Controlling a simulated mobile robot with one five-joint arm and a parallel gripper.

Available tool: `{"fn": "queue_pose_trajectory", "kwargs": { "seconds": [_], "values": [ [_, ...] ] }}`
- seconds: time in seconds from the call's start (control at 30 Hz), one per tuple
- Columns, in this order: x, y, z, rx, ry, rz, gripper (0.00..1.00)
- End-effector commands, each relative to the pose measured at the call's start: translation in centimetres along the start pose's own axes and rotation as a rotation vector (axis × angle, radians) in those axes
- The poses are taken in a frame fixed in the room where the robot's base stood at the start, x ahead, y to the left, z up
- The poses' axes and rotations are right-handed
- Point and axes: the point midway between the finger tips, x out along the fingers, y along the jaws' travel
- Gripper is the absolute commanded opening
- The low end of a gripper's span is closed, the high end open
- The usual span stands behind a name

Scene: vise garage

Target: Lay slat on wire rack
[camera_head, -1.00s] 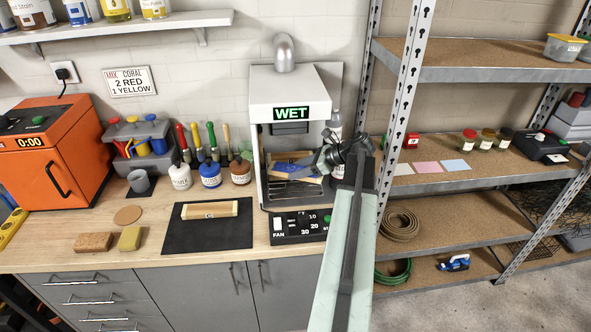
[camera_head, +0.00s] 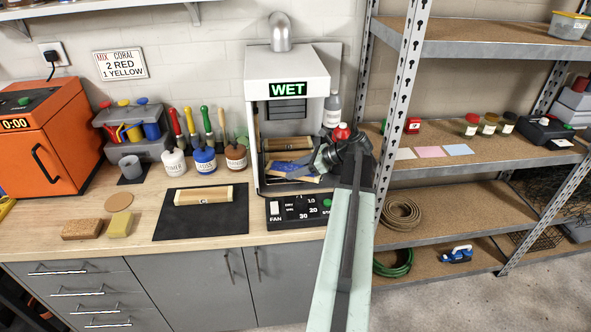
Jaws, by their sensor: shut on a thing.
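A wooden slat with a blue painted face (camera_head: 290,168) is at the opening of the white drying cabinet (camera_head: 258,130), whose display reads WET. My gripper (camera_head: 319,165) is at the right side of that opening, shut on the right end of this slat. The slat looks slightly tilted, low in the cabinet. The wire rack (camera_head: 268,187) shows only in part under the slat, and I cannot tell whether they touch. Another pale wooden strip (camera_head: 288,143) shows farther back inside the cabinet.
A control panel (camera_head: 298,209) lies in front of the cabinet. A wooden piece (camera_head: 203,197) rests on a black mat (camera_head: 180,226) to the left. A metal shelf post (camera_head: 401,110) rises on the right.

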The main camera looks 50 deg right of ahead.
Motion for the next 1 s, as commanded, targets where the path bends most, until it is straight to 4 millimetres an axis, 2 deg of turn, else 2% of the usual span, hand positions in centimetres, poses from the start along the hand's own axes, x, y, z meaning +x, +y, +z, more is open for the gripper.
{"fn": "queue_pose_trajectory", "kwargs": {
  "seconds": [0.9,0.93,1.0],
  "values": [
    [1.1,0.1,-1.4,-0.002,0.002,0.002,0.00],
    [1.0,0.1,-1.3,-0.002,0.003,0.003,0.56],
    [1.0,0.1,-1.3,-0.002,0.005,0.004,0.76]
  ]
}}
